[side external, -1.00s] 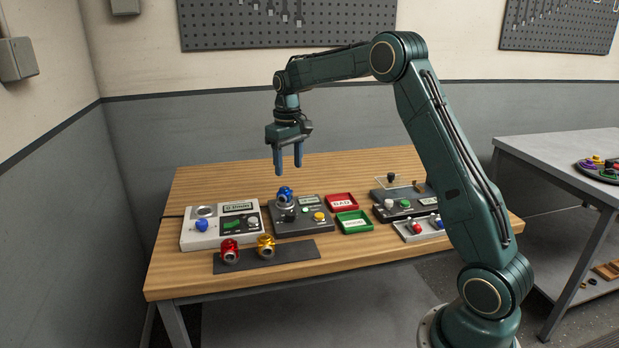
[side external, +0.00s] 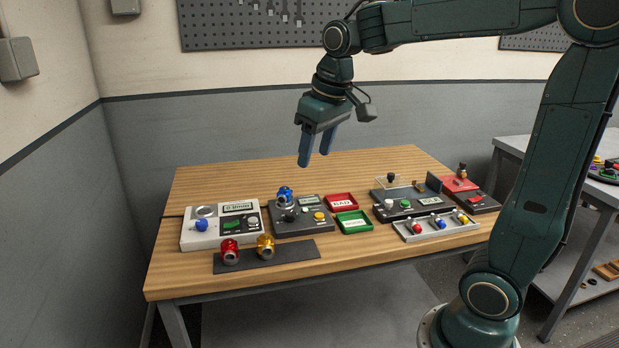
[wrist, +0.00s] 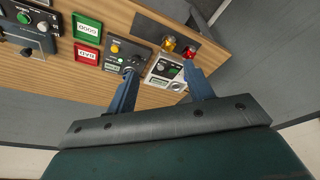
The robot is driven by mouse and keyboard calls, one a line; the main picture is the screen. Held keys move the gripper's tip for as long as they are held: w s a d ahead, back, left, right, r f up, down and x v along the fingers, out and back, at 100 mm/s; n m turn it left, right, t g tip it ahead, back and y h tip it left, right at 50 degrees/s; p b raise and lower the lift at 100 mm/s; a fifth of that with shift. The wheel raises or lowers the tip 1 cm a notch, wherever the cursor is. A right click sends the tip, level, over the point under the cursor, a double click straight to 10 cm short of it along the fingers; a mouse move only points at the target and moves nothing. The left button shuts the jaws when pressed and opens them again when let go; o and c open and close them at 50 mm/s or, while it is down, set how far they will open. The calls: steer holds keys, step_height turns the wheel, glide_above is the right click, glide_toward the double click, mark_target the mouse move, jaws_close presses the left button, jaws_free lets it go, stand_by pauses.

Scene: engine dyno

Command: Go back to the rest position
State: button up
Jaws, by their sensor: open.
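My gripper (side external: 315,160) is open and empty, high above the back part of the wooden table (side external: 215,183) in the side external view. Its two blue fingers point down, apart, with nothing between them. In the wrist view the gripper (wrist: 160,85) shows both fingers spread over the table's devices. A blue part (side external: 285,192) sits on the dark grey device (side external: 300,222), well below the fingers and apart from them. A finger hides some of that device in the wrist view.
A red part (side external: 230,251) and a yellow part (side external: 265,246) stand on a dark mat (side external: 300,252). A light grey device (side external: 190,240), red BAD tray (side external: 341,202), green GOOD tray (side external: 354,222) and a parts tray (side external: 408,235) share the table. Space around the gripper is clear.

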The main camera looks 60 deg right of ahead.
steer(key=s+a+f+t, duration=0.1)
steer(key=s+a+f, duration=0.1)
steer(key=s, duration=0.6)
steer(key=s+a+f+n+t, duration=0.1)
steer(key=s+a, duration=0.3)
steer(key=s, duration=0.4)
steer(key=shift+s+f+t+y, duration=0.15)
steer(key=shift+f+t+y, duration=0.15)
steer(key=shift+f, duration=0.1)
